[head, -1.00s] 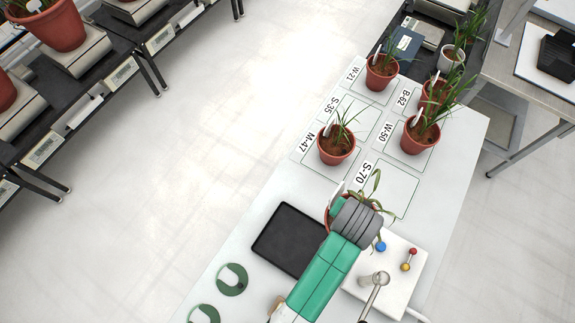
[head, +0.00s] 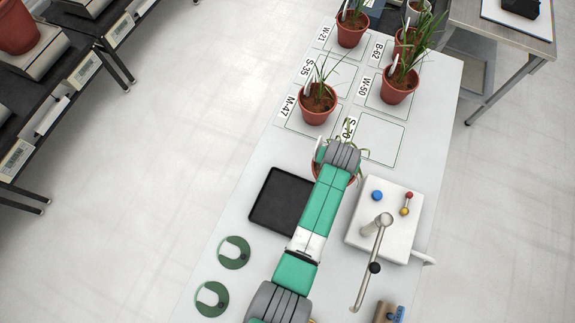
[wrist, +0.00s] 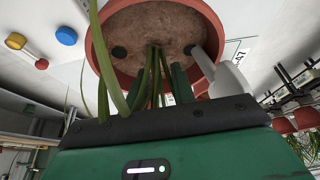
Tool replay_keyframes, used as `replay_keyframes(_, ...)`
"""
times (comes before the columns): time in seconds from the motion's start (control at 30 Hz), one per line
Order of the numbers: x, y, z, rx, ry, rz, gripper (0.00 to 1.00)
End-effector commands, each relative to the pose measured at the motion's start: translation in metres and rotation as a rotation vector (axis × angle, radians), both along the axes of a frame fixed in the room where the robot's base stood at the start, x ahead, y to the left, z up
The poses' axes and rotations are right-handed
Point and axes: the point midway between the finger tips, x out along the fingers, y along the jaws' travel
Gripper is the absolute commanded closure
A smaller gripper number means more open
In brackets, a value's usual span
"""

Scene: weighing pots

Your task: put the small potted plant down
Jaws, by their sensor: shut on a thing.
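The small potted plant, a red-brown pot (head: 317,172) with thin green leaves, is mostly covered by my arm in the head view. My gripper (head: 341,158) is over it there, its fingertips hidden. In the wrist view the pot's rim and brown soil (wrist: 150,25) are close in front of my gripper (wrist: 160,108), with leaves across the jaws and a pale tag at the right. My gripper is shut on the potted plant. The head view does not show whether the pot touches the table. The outlined square by label S-70 (head: 381,140) is empty.
Other potted plants stand near M-47 (head: 318,104), W-50 (head: 398,90) and W-21 (head: 350,35). A black tray (head: 282,201) lies left of my arm. A white box with coloured knobs (head: 393,236) and a metal lever stands right. Two green rings (head: 234,253) lie front left.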

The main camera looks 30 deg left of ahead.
Motion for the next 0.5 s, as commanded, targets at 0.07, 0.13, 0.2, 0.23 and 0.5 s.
replay_keyframes(0.07,-0.003,0.003,0.002,0.0,-0.002,0.001,1.0)
replay_keyframes(0.13,-0.011,0.009,0.002,0.0,-0.001,0.002,1.0)
replay_keyframes(0.2,-0.022,0.016,0.002,0.0,-0.001,0.002,1.0)
replay_keyframes(0.23,-0.027,0.02,0.001,0.0,0.0,0.002,1.0)
replay_keyframes(0.5,-0.082,0.059,-0.004,-0.001,0.0,0.004,1.0)
